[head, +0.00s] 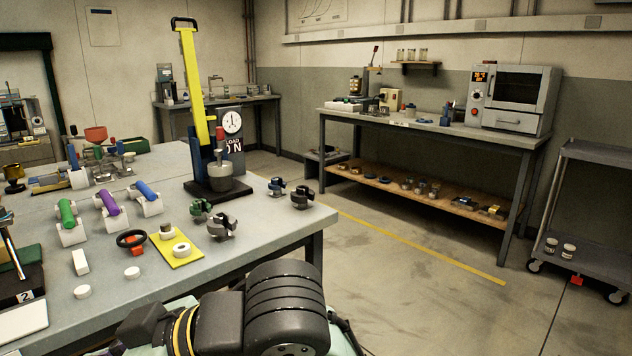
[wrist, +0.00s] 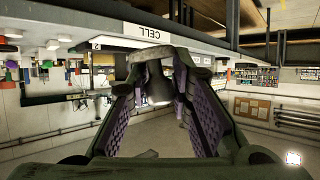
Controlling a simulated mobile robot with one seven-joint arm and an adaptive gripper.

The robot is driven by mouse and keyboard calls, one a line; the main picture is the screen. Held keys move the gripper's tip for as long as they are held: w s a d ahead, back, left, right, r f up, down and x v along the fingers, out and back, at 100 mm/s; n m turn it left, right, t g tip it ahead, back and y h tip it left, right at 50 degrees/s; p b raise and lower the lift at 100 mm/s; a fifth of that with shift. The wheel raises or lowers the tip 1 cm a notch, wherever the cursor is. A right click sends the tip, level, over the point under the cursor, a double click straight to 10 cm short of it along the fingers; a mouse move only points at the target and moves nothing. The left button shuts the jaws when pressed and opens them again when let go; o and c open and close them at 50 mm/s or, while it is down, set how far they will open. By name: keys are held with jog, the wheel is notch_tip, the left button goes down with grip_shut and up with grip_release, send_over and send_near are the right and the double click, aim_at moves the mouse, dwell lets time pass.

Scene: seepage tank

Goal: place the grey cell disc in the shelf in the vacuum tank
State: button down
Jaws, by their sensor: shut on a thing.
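My gripper (wrist: 157,66) shows in the wrist view, with dark fingers and purple inner pads closed in toward each other. A grey piece (wrist: 157,88), which looks like the grey cell disc, is between the fingers; the fingers hide much of its outline. Behind the fingertips is a bench edge with a white CELL label (wrist: 148,30), upside down in this view. In the head view a wooden lower shelf (head: 385,187) under the far bench holds several small grey and dark pieces. I cannot pick out the vacuum tank with certainty.
The near grey table (head: 110,290) carries rollers, a yellow plate (head: 180,250), several clamps and a stand with a yellow lever (head: 193,85). An oven (head: 513,97) stands on the far bench (head: 430,122). A grey cart (head: 590,210) is at right. The floor between is clear.

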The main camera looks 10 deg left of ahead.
jog(key=shift+s, duration=0.1)
jog(key=w+d+f+m+t+h, duration=0.15)
jog(key=w+m+t, duration=0.3)
jog(key=w, duration=0.75)
jog(key=w+d+f+m+t+h, duration=0.15)
jog(key=w+m+t, duration=0.3)
jog(key=w, duration=0.75)
jog(key=w+d+f+m+t+h, duration=0.3)
jog(key=w+d+f+m+h, duration=0.15)
jog(key=w+f, duration=0.4)
jog(key=w+d+f+m+t+h, duration=0.1)
jog(key=w+d+f+m+h, duration=0.2)
jog(key=d+f, duration=0.6)
jog(key=s+d+f+m+h, duration=0.2)
jog(key=d+f, duration=0.1)
jog(key=f, duration=0.5)
jog(key=s+d+f+m+h, duration=0.1)
jog(key=s+d+f+h, duration=0.1)
jog(key=d+f, duration=0.2)
jog(key=s+d+f+m+h, duration=0.2)
jog(key=d+f, duration=0.1)
jog(key=f, duration=0.8)
jog(key=shift+s+d+f+m, duration=0.15)
jog(key=shift+d+f+m, duration=0.1)
jog(key=shift+f+m, duration=0.1)
